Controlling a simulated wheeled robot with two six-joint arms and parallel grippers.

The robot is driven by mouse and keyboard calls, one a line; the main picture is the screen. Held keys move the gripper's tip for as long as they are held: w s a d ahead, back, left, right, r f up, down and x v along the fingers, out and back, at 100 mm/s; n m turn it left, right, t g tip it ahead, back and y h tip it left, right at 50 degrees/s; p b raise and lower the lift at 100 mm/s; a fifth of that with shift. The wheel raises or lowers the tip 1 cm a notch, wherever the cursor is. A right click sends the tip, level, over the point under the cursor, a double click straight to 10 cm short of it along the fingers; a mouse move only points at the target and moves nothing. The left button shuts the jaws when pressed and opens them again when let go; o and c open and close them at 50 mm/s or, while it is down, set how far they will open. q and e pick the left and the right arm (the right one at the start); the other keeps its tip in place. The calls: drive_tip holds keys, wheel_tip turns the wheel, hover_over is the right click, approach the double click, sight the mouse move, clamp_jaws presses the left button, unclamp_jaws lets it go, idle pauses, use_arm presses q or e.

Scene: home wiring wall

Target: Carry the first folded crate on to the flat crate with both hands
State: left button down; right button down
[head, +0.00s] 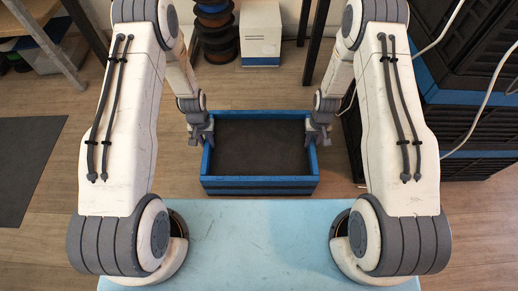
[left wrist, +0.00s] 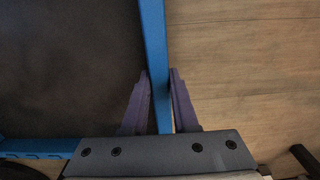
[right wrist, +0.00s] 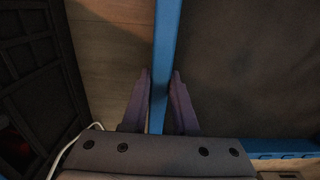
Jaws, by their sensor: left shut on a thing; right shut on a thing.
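A blue crate (head: 260,186) with a dark inside is in the middle of the head view, between my two grippers. My left gripper (head: 208,139) is shut on the crate's left rim, and the left wrist view shows its fingers (left wrist: 160,95) on both sides of the blue rim (left wrist: 153,40). My right gripper (head: 312,138) is shut on the right rim, with its fingers (right wrist: 160,95) on both sides of the blue rim (right wrist: 166,40). I cannot tell from these frames whether the crate is clear of the floor or what lies under it.
Dark stacked crates (head: 470,120) with blue parts stand at the right. A white box (head: 260,35) and a rack of spools (head: 214,30) are at the back. A dark mat (head: 28,160) lies on the left floor. A light blue surface (head: 260,240) is in front.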

use_arm(q)
drive_tip(key=shift+r, duration=0.2)
use_arm(e)
drive_tip(key=shift+r, duration=0.2)
